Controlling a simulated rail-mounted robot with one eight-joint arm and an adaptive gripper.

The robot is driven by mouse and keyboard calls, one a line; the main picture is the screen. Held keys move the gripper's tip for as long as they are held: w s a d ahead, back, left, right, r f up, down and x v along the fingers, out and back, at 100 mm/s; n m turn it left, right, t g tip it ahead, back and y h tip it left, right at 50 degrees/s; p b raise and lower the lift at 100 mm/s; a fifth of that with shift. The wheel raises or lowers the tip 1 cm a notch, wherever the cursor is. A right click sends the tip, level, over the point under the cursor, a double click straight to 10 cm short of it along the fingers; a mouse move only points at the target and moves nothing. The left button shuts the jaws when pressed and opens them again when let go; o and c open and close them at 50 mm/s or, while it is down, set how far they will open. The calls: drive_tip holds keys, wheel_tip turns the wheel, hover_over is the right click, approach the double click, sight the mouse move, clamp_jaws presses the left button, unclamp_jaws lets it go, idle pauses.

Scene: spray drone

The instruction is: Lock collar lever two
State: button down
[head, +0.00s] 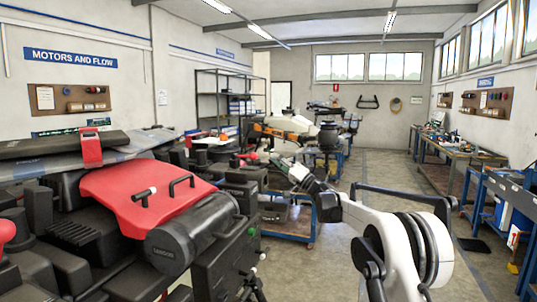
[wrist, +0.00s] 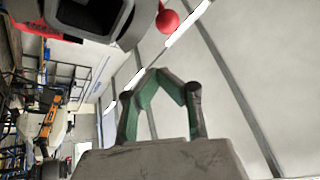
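The spray drone (head: 150,190) fills the left of the head view, with a red cover and dark body. A red clamp-like part (head: 91,148) sits around its dark arm; I cannot tell which collar this is. Lever two cannot be identified for certain.
Blue carts with equipment (head: 288,222) stand behind my gripper. Workbenches (head: 455,165) line the right wall. The grey floor aisle (head: 385,180) in the middle is clear.

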drive_tip(key=s+d+f, duration=0.2)
drive_tip(key=f, duration=0.1)
drive_tip(key=shift+d+f+b, duration=0.3)
drive_tip(key=shift+d, duration=0.05)
